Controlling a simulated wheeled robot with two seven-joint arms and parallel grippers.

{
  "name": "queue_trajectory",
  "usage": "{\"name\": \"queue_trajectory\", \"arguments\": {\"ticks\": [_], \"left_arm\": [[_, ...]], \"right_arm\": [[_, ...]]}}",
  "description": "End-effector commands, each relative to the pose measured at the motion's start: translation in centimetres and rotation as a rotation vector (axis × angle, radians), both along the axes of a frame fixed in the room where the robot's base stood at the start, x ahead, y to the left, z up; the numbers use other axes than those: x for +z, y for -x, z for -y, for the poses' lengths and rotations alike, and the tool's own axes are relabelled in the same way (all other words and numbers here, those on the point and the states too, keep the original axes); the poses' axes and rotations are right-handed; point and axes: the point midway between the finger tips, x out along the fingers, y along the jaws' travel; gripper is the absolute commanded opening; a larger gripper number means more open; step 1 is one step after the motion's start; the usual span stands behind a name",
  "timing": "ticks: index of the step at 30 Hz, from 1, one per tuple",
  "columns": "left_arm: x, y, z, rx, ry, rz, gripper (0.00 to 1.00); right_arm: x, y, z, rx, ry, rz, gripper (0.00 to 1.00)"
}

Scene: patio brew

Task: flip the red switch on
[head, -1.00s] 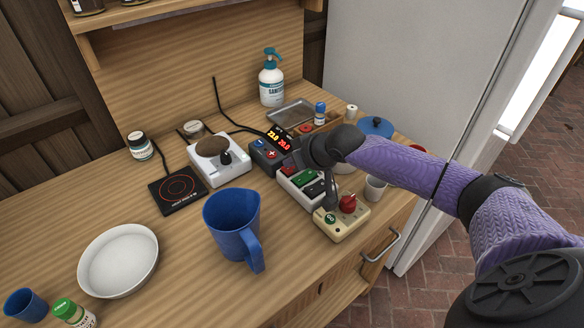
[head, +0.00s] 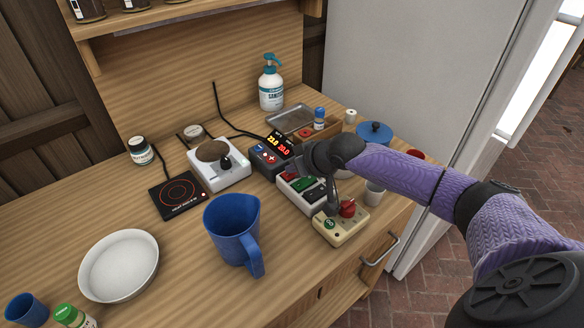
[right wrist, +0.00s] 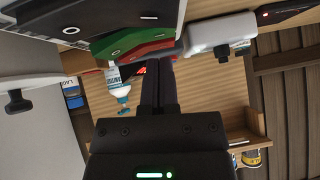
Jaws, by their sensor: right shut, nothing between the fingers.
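The red switch (head: 286,177) is on a white switch box (head: 289,192), beside a green switch (head: 302,181) and darker ones. My right gripper (head: 290,168) is above the box with its fingers close over the red switch, partly hiding it in the head view. In the right wrist view the dark fingers (right wrist: 160,70) are together and empty, and their tips overlap the edge of the red switch (right wrist: 148,50). The green switch (right wrist: 120,41) is beside it. I cannot tell whether the fingers touch the switch. My left gripper is not in view.
A beige box with a red knob (head: 347,208) stands just in front of the switch box. A display unit (head: 268,158) and white stirrer plate (head: 219,171) are to the left. A blue pitcher (head: 228,230) and white bowl (head: 118,266) stand further left. Bare counter lies between them.

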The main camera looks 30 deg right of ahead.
Motion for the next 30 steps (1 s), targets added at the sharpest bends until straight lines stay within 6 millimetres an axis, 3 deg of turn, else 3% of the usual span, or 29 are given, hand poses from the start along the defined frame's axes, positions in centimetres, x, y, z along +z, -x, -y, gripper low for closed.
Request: {"name": "queue_trajectory", "arguments": {"ticks": [13, 17, 21, 30], "left_arm": [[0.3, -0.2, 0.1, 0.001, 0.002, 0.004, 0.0], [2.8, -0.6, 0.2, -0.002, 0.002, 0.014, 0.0], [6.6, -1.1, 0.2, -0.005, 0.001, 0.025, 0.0], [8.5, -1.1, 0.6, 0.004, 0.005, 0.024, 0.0]], "right_arm": [[0.4, 0.0, 0.6, -0.001, -0.001, 0.001, 0.0], [2.7, 0.0, 0.3, -0.001, -0.002, 0.004, 0.0], [5.9, 0.1, 0.0, -0.003, -0.001, 0.004, 0.0], [9.7, 5.4, -0.1, 0.0, 0.004, -0.003, 0.0]]}}
